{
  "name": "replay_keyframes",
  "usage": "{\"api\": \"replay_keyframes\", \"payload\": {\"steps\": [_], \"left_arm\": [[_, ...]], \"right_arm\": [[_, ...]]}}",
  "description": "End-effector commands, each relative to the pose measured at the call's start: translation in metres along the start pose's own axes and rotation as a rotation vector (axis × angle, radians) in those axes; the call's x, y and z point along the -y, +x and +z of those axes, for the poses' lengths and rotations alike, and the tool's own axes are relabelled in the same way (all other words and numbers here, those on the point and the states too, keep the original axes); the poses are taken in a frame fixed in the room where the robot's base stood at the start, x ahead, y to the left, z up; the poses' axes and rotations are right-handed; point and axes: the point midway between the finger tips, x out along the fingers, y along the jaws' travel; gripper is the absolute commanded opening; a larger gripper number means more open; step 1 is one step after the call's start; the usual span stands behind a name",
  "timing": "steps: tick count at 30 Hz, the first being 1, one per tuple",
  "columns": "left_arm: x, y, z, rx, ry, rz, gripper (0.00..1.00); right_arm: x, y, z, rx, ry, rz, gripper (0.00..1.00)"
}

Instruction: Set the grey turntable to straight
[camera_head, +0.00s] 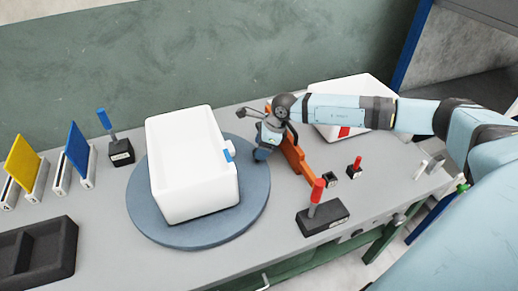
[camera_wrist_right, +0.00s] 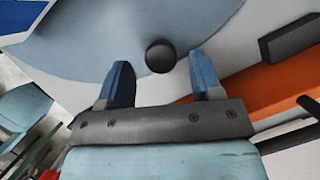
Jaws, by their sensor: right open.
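The grey turntable (camera_head: 252,198) is a round blue-grey disc on the bench, with a white foam box (camera_head: 190,170) standing on it. The box sits slightly turned and has a blue tab on its right side. In the right wrist view the turntable (camera_wrist_right: 100,38) fills the upper left, and a round black knob (camera_wrist_right: 160,56) stands near its rim. My right gripper (camera_head: 260,153) is over the turntable's far right edge. In the wrist view its blue fingers (camera_wrist_right: 161,80) are open, one on each side of the knob and apart from it. My left gripper is not in view.
An orange bar (camera_head: 297,158) lies just right of my right gripper. A red-handled lever (camera_head: 318,190) and a red switch (camera_head: 355,165) stand to the right. A blue-handled lever (camera_head: 105,122), yellow and blue panels, and a black tray (camera_head: 40,255) are left. Another white box is behind my right arm.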

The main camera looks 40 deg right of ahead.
Motion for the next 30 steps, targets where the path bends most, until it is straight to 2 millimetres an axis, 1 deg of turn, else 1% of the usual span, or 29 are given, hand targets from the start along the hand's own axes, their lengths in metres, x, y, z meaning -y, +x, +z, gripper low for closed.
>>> {"api": "replay_keyframes", "payload": {"steps": [3,6,15,20,21,23,30], "left_arm": [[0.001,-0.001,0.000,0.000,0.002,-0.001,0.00],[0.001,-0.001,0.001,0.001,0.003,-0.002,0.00],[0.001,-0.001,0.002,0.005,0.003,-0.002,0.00],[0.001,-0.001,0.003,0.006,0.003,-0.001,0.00],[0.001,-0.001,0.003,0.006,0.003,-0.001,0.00],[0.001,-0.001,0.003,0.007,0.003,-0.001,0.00],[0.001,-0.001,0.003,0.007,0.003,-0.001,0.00]], "right_arm": [[0.000,0.012,0.001,0.001,0.000,-0.001,0.59],[0.001,0.018,0.000,0.001,0.000,-0.001,0.59],[0.000,0.020,0.000,0.001,0.000,-0.001,0.59],[0.000,0.019,0.000,0.001,0.000,-0.001,0.23],[0.000,0.019,0.000,0.001,0.000,-0.001,0.14],[0.000,0.019,0.000,0.001,0.000,-0.001,0.00],[-0.001,0.021,0.003,0.001,0.003,-0.002,0.00]]}}
